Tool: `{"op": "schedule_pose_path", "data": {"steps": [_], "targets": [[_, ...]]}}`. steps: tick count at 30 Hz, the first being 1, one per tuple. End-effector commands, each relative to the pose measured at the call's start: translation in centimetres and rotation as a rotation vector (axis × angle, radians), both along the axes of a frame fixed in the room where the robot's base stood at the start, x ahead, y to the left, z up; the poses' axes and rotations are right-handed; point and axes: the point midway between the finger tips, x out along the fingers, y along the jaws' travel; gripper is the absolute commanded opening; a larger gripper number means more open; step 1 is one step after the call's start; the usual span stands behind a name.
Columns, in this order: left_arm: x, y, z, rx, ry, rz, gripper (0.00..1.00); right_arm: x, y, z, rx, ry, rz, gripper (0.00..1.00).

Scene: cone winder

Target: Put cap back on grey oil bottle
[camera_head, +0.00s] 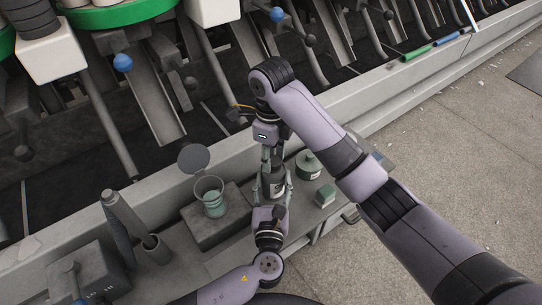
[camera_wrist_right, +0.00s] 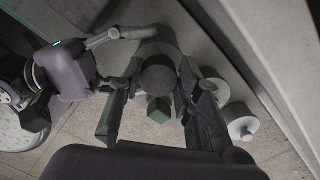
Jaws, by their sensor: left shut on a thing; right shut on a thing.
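The grey oil bottle (camera_head: 275,182) stands upright at the tray's middle, dark with a pale label low on its body. My left gripper (camera_head: 273,192) comes from the near side and is shut around the bottle's body. My right gripper (camera_head: 271,158) points down from above and is shut on the dark round cap (camera_wrist_right: 158,78). In the right wrist view the cap lies between the fingertips, over the bottle body (camera_wrist_right: 150,48). The cap looks in line with the bottle's neck, but the fingers hide whether it touches. My left gripper also shows at the left there (camera_wrist_right: 120,57).
A greenish cup (camera_head: 210,197) with a raised round lid (camera_head: 193,157) stands left of the bottle. A round green tin (camera_head: 308,165) and small green box (camera_head: 325,195) stand to the right. A grey holder with tubes (camera_head: 150,245) is at left. The winder's rail (camera_head: 225,150) runs behind.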

Motion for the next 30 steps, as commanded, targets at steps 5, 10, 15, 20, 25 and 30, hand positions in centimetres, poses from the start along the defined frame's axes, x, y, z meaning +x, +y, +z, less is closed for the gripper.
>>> {"op": "schedule_pose_path", "data": {"steps": [5, 10, 15, 20, 25, 30], "targets": [[-0.01, 0.03, -0.09, 0.000, 0.002, 0.000, 0.00, 0.02, 0.02, 0.07, 0.001, 0.000, -0.041, 0.23], [-0.01, 0.04, -0.10, 0.000, 0.002, 0.000, 0.00, 0.03, 0.03, 0.07, 0.000, -0.001, -0.038, 0.23], [-0.01, 0.03, -0.10, 0.000, 0.002, 0.000, 0.00, 0.03, 0.03, 0.06, 0.000, -0.001, -0.037, 0.42], [-0.01, 0.03, -0.10, 0.000, 0.002, 0.000, 0.00, 0.03, 0.02, 0.03, 0.000, -0.001, -0.037, 0.52], [-0.02, 0.03, -0.10, 0.000, 0.002, 0.000, 0.00, 0.03, 0.01, 0.02, 0.001, 0.000, -0.037, 0.52], [-0.02, 0.03, -0.09, 0.000, 0.002, 0.000, 0.00, 0.16, -0.06, 0.57, -0.001, -0.005, -0.037, 0.52]]}}
